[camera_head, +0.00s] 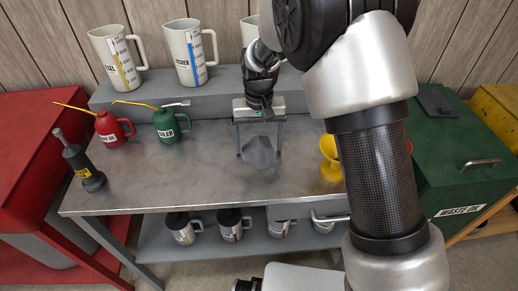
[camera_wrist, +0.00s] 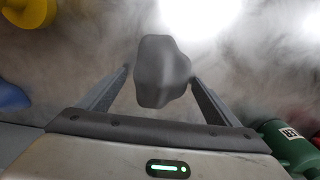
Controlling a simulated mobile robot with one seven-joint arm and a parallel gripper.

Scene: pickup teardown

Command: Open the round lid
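My gripper (camera_head: 259,153) points down over the metal workbench, its two fingers spread apart. A lumpy grey object (camera_head: 261,152) is between and just beyond the fingertips. In the wrist view the grey object (camera_wrist: 163,72) shows between the fingertips of my gripper (camera_wrist: 160,75), with narrow gaps at its sides; contact is not evident. I cannot pick out a round lid for certain. The green waste oil box (camera_head: 461,211) at the right has a bar handle (camera_head: 481,162) and a dark flat piece (camera_head: 436,103) on top. My arm hides part of the box.
The workbench (camera_head: 200,185) has free room left of my gripper. A yellow funnel (camera_head: 329,158) stands right of it. Red (camera_head: 110,130) and green (camera_head: 167,125) oil cans and a dark bottle (camera_head: 84,168) stand left. Jugs (camera_head: 188,54) line the raised back shelf; dark-topped containers (camera_head: 182,230) sit below.

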